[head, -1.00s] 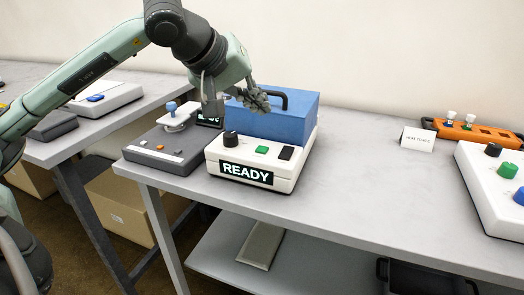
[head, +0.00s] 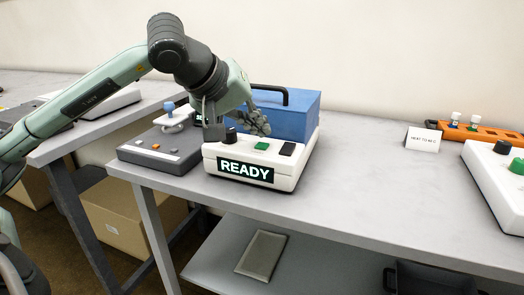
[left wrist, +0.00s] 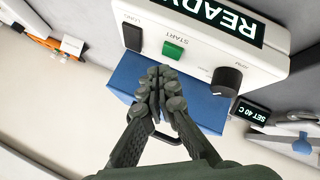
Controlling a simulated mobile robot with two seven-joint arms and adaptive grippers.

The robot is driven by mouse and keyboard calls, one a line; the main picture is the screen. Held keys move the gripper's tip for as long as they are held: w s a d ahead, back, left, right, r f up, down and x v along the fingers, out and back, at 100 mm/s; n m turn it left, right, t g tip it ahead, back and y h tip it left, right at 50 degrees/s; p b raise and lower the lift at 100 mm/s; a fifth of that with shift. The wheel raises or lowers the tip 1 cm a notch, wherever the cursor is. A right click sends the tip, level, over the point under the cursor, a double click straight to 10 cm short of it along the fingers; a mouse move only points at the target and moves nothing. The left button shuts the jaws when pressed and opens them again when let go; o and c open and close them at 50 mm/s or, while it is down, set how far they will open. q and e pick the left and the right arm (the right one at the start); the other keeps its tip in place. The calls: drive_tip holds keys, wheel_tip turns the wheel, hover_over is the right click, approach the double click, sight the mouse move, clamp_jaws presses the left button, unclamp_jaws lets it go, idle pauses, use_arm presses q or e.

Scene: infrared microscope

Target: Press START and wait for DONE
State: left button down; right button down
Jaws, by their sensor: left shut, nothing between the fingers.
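The white instrument (head: 300,172) stands on the grey table with its display (head: 246,169) reading READY. A green START button (head: 261,145) sits on its sloped top, between a black knob (head: 230,135) and a black switch (head: 287,149). In the left wrist view the green button (left wrist: 173,49) is labelled START and lies just beyond my fingertips. My left gripper (head: 262,125) is shut and empty, just above and behind the button; its closed fingers also show in the left wrist view (left wrist: 162,80). I cannot tell any contact with the button. My right gripper is not in view.
A blue box (head: 290,118) with a black handle stands behind the instrument. A grey device (head: 160,150) with a small display, reading SET 40 C in the wrist view, is at left. An orange rack (head: 484,136) and white unit (head: 490,185) stand right. The table's middle is clear.

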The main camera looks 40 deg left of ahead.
sight(259, 146)
use_arm(q)
drive_tip(key=shift+f, duration=0.15)
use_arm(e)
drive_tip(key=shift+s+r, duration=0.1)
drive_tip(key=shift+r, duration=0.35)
use_arm(q)
drive_tip(key=shift+f, duration=0.1)
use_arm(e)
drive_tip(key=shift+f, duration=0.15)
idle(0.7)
use_arm(q)
drive_tip(key=shift+f+b, duration=0.35)
drive_tip(key=shift+b, duration=0.15)
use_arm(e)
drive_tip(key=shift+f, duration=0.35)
use_arm(q)
drive_tip(key=shift+f+b, duration=0.35)
drive_tip(key=shift+b, duration=0.05)
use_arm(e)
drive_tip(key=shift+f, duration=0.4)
use_arm(q)
drive_tip(key=shift+r+p, duration=0.75)
drive_tip(key=shift+r, duration=0.05)
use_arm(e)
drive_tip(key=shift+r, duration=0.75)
